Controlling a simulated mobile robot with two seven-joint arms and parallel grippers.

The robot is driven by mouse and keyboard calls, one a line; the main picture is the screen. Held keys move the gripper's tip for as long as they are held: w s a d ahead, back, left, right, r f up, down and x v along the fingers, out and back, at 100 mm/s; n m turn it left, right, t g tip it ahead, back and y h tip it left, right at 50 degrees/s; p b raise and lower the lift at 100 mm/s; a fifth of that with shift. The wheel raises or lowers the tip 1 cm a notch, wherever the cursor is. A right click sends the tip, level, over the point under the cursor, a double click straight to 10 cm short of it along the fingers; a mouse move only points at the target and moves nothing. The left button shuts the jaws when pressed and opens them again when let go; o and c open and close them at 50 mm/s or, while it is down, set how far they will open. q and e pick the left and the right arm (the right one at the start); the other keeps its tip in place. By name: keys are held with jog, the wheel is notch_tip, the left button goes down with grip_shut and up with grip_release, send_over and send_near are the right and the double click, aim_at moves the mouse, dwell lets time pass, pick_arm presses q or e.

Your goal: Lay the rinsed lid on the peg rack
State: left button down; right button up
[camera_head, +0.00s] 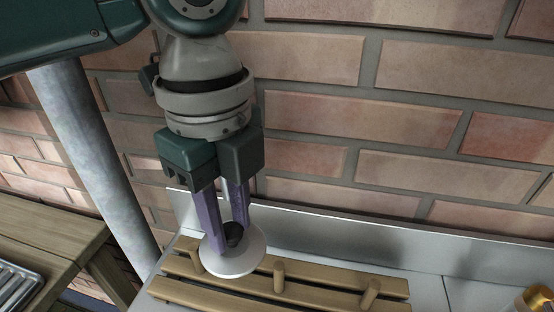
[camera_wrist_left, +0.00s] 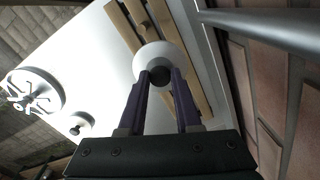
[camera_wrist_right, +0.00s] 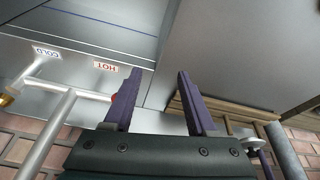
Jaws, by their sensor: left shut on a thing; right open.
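The lid (camera_head: 236,264) is a pale round disc with a dark knob. My left gripper (camera_head: 232,232) points down with its purple fingers shut on the knob; the left wrist view shows the lid (camera_wrist_left: 152,53) beyond the fingertips (camera_wrist_left: 160,76). The wooden peg rack (camera_head: 325,297) has slats and short upright pegs. The lid is over its left part, close to the leftmost peg (camera_head: 196,261); I cannot tell whether it touches the slats. My right gripper (camera_wrist_right: 154,80) is open and empty in the right wrist view, away from the rack.
A metal upstand (camera_head: 330,240) and brick wall stand behind the rack. A grey post (camera_head: 95,150) and wooden bench (camera_head: 45,232) are at left. A white round item (camera_wrist_left: 35,92) lies on the pale surface. HOT (camera_wrist_right: 105,67) and COLD labels mark pipework near my right gripper.

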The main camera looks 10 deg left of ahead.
aim_at(234, 254)
pick_arm(q)
jog(key=shift+s+f, duration=0.25)
jog(key=shift+f, duration=0.85)
notch_tip(234, 254, down, 4)
jog(key=shift+r, duration=0.25)
jog(key=shift+w+f, duration=0.2)
jog(key=shift+w, duration=0.05)
jog(key=shift+f+b, duration=0.15)
jog(key=shift+b, duration=0.15)
jog(key=c, duration=0.6)
grip_release()
